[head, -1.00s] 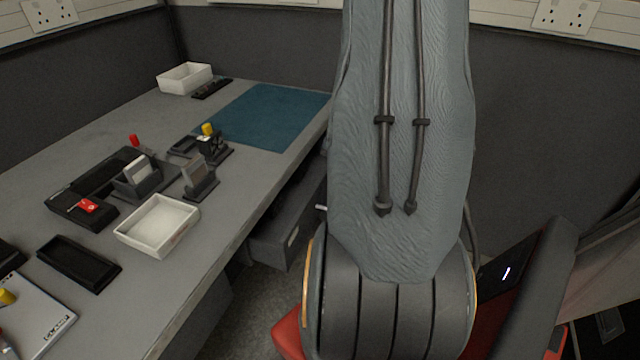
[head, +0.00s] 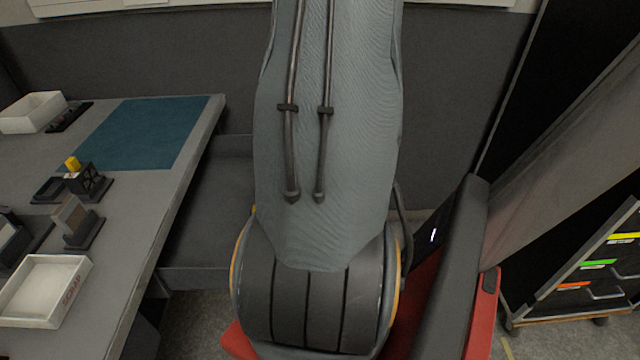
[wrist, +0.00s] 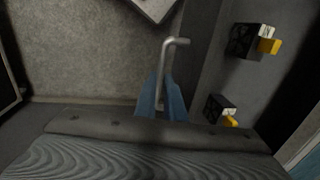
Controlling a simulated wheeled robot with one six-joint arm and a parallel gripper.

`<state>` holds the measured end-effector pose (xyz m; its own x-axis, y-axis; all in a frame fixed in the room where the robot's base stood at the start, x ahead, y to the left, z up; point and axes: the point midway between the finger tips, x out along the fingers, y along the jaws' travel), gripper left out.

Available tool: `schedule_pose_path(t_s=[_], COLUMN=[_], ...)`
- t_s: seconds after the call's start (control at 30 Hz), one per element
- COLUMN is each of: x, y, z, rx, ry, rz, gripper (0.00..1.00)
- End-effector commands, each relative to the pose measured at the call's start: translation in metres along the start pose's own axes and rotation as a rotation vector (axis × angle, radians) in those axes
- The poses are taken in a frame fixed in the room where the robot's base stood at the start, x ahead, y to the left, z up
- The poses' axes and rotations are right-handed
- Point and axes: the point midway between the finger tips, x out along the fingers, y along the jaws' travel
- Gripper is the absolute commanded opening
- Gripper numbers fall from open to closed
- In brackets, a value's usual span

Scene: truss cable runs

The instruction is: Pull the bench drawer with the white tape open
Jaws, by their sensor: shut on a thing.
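My gripper (wrist: 161,84) has its blue fingers closed around a bare metal bar handle (wrist: 165,62) in the wrist view. The handle is on the dark front of a grey bench drawer (wrist: 202,62). In the head view the drawer (head: 205,205) stands out from under the bench edge, its outer part hidden behind my arm. My gripper is also hidden there. Two black blocks with yellow and white parts (wrist: 243,41) (wrist: 219,107) appear to lie inside the drawer. I cannot make out the white tape in the current views.
The bench (head: 140,232) runs along the left, with a blue mat (head: 142,133), white trays (head: 45,290) and small holders (head: 77,222) on it. A dark rack with coloured labels (head: 612,262) stands at the far right. Grey carpet (wrist: 85,60) is clear left of the handle.

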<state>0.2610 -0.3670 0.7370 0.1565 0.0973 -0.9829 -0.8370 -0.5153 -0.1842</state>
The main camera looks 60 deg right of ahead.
Motion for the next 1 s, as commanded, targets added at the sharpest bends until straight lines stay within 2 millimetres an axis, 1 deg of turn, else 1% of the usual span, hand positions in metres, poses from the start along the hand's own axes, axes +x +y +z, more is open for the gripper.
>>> schedule_pose_path(t_s=[0.47, 0.5, 0.57, 0.6, 0.87, 1.0], x=[-0.0012, -0.0012, -0.0012, -0.0011, -0.0007, -0.0077], y=[0.0016, 0.0016, 0.0016, 0.0016, 0.0014, 0.0013], z=[-0.0012, -0.0012, -0.0011, -0.0009, -0.0004, -0.0007], rx=[-0.013, -0.013, -0.012, -0.012, -0.012, -0.012], ry=[0.001, 0.001, 0.001, 0.001, -0.001, 0.000], rz=[0.001, 0.001, 0.001, 0.000, 0.000, 0.000], gripper=[0.00, 0.11, 0.21, 0.28, 0.28, 0.28])
